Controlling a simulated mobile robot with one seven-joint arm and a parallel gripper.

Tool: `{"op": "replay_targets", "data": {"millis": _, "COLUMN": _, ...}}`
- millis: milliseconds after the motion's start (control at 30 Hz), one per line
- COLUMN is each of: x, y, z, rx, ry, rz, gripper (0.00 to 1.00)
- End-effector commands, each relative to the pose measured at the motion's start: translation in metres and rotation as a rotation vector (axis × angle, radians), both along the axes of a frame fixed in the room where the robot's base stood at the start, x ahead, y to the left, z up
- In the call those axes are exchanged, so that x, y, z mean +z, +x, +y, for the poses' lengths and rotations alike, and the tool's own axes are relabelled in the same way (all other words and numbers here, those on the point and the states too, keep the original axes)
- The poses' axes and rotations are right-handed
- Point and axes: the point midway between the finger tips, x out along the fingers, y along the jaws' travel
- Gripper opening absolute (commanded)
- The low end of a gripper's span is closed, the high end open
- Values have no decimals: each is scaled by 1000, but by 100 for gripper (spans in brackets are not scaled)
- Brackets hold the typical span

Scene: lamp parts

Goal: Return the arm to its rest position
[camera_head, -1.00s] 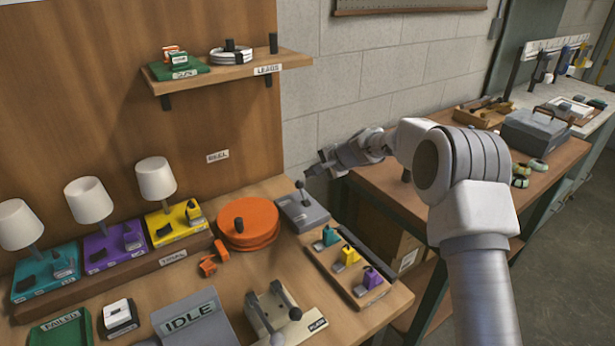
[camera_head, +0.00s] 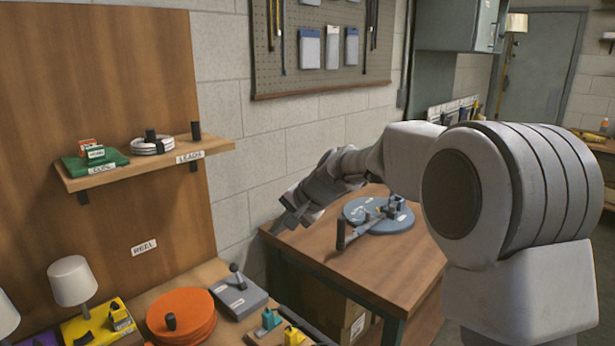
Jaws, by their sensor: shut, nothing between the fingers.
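My arm (camera_head: 500,190) reaches in from the right side of the head view and is bent back toward the wall. My gripper (camera_head: 284,222) is at its far end, pointing down and left above the near left corner of the wooden side table (camera_head: 400,262). It is shut and holds nothing. The fingertips are small and seen from behind, and they look clear of the table and of all the objects.
A round blue-grey fixture (camera_head: 385,222) with an upright dark handle stands on the side table. The left bench holds an orange reel (camera_head: 182,322), a grey lever box (camera_head: 238,298) and a white lamp (camera_head: 72,281). A wooden shelf (camera_head: 150,165) juts from the panel above.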

Motion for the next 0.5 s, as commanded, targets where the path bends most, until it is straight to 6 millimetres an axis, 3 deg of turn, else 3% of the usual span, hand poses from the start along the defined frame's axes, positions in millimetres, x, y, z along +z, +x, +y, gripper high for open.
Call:
{"op": "replay_targets", "data": {"millis": 33, "x": 13, "y": -16, "z": -11, "rx": 19, "ry": -39, "rz": -23, "gripper": 0}}
{"op": "replay_targets", "data": {"millis": 200, "x": 39, "y": -68, "z": -49, "rx": 73, "ry": -170, "rz": -75, "gripper": 0}}
{"op": "replay_targets", "data": {"millis": 500, "x": 62, "y": -166, "z": -116, "rx": 150, "ry": -393, "rz": -143, "gripper": 0}}
